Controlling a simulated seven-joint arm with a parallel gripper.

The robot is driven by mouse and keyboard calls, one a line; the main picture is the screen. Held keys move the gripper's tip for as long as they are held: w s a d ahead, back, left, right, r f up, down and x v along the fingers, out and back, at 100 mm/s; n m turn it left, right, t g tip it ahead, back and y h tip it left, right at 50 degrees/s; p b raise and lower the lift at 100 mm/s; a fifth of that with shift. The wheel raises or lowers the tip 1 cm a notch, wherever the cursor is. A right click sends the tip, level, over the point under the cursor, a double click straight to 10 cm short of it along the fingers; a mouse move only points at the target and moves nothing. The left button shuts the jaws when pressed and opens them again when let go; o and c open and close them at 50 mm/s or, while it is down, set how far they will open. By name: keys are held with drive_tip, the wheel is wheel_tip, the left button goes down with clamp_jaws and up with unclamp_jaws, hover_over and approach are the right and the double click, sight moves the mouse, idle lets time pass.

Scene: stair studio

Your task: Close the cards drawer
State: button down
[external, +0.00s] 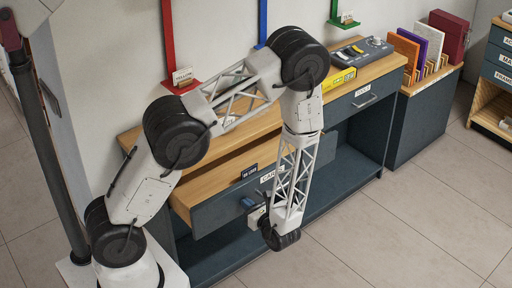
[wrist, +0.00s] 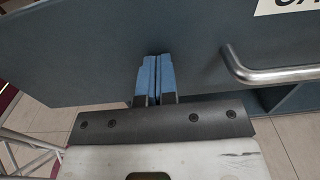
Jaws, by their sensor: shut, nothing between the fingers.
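The cards drawer (external: 237,204) is pulled out from the desk in the external view, with a dark front and a label reading "CARDS" or similar, partly hidden by my arm. Its dark front (wrist: 200,55) fills much of the wrist view, with a metal bar handle (wrist: 275,72) at the right. My gripper (wrist: 156,60) is shut and empty, its blue fingertips at the drawer front, left of the handle. They look close to or touching the front; I cannot tell which. In the external view my gripper (external: 247,203) is in front of the drawer.
The wooden desktop (external: 215,150) carries a yellow box (external: 338,80) and a grey device (external: 363,50). A second drawer (external: 362,98), shut, is at the right. Files (external: 428,45) stand on a cabinet beyond. The tiled floor (external: 400,220) in front is clear.

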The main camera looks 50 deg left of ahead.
sight(220, 189)
drive_tip(key=a, duration=1.6)
drive_tip(key=shift+a, duration=0.4)
drive_tip(key=shift+w+d, duration=0.1)
drive_tip(key=shift+d, duration=0.1)
drive_tip(key=d, duration=1.4)
drive_tip(key=shift+d, duration=0.15)
idle(0.5)
